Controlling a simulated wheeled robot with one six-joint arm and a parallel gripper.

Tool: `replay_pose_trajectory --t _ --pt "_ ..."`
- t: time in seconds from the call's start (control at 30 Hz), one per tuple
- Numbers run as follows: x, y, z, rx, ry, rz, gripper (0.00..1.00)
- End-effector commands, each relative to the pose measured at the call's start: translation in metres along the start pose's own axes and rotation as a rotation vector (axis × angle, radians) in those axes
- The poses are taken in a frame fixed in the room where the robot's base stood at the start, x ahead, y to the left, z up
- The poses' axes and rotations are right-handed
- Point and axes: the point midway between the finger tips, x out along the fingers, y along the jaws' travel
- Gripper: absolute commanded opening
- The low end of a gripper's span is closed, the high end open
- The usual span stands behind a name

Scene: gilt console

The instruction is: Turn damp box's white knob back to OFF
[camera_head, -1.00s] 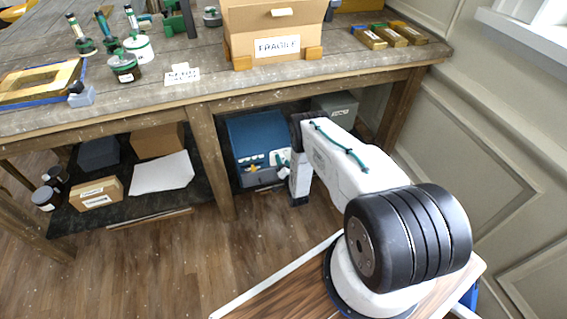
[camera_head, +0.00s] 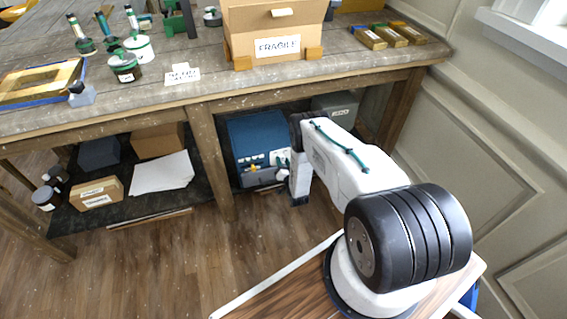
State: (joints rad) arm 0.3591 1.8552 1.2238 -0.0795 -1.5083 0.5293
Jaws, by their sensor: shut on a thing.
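My arm reaches under the table to the box's right front. My gripper (camera_head: 283,172) is only partly seen there, small and close against the front. It is shut on what appears to be the white knob; the fingers and wrist mostly cover the knob, so its pointer and the OFF mark cannot be read.
The table's front edge (camera_head: 300,93) and a wooden leg (camera_head: 212,160) bound the space left of the box. A grey box (camera_head: 338,105) stands behind my arm. A cardboard box marked FRAGILE (camera_head: 275,35) sits on the table above. The floor in front is clear.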

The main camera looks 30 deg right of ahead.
Motion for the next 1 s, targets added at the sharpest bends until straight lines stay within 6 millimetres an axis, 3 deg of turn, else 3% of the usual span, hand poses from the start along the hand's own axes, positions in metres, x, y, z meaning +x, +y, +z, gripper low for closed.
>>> replay_pose_trajectory --t 0.6,1.0 --pt "0.0001 -0.0015 0.0001 -0.575 0.001 0.002 0.12" --pt "0.0001 -0.0022 0.0007 -0.820 0.001 0.002 0.12"
